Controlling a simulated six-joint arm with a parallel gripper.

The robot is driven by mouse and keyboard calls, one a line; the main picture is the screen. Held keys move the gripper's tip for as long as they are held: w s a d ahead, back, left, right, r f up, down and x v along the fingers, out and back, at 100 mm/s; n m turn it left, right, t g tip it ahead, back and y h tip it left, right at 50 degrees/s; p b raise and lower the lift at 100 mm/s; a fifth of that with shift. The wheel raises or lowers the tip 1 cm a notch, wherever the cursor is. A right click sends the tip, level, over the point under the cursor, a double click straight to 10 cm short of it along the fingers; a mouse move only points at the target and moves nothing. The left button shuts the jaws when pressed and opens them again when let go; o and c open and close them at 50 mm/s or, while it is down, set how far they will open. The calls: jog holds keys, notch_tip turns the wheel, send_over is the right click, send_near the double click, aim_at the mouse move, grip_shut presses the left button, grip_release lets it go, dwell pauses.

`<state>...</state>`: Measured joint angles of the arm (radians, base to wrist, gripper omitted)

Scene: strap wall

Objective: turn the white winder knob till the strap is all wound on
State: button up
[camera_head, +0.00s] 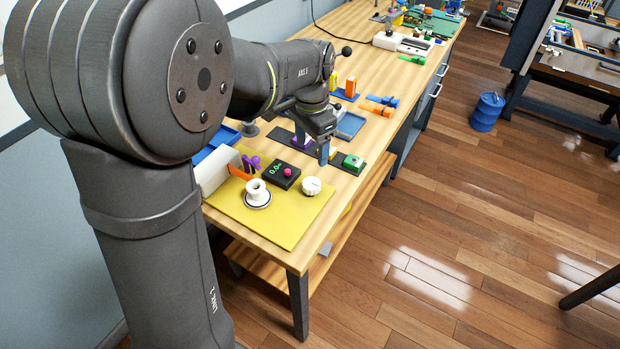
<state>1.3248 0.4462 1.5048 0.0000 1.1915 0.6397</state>
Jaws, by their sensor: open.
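A round white knob (312,186) sits on the yellow mat (288,232) near the bench's front edge. A white flanged spool (257,194) stands upright to its left. A short orange strip (240,173), possibly the strap, shows beside a white block (216,171); how far it runs is too small to tell. My gripper (324,157) points down above the bench, behind and slightly right of the knob, apart from it. It is open, with nothing visible between its fingers. My own arm fills the left and hides part of the bench.
A black box (280,174) with a green readout and a pink button sits behind the spool and knob. A purple piece (251,163) is by the orange strip. A green block (353,163) on a dark plate stands right of my gripper. The mat's front is clear.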

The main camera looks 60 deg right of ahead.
aim_at(311, 183)
notch_tip(311, 183, down, 12)
jog(key=shift+f, duration=0.1)
dwell(0.4)
jog(key=c, duration=1)
